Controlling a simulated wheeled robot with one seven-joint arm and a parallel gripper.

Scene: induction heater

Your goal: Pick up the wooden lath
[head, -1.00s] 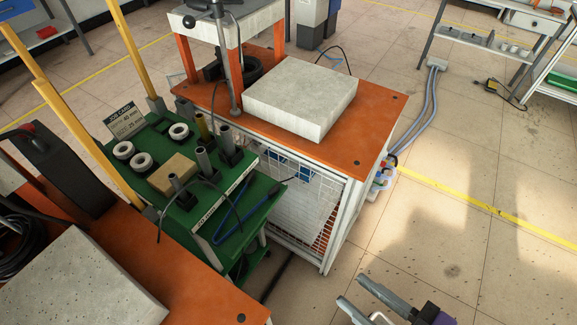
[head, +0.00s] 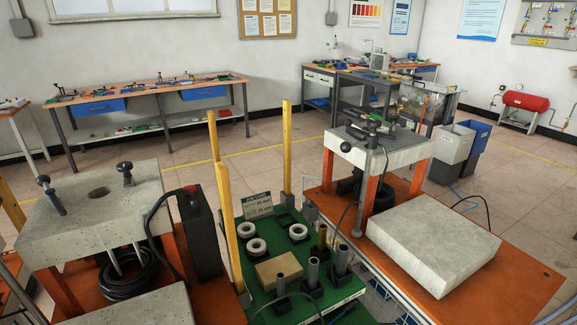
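No loose lath is clearly singled out. Several long, yellowish wooden strips stand upright around the green cart (head: 262,222): one near strip (head: 229,225) at the cart's left side, one thinner strip (head: 214,135) behind it, and one strip (head: 287,150) at the cart's back right. I cannot tell which is the wooden lath. A short, light wooden block (head: 279,270) lies on the cart. My gripper is out of view.
White rings (head: 256,247) and grey tubes (head: 313,273) sit on the cart beside a job card (head: 257,204). Orange benches with concrete slabs (head: 432,245) flank it closely. Open floor (head: 535,230) lies at right.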

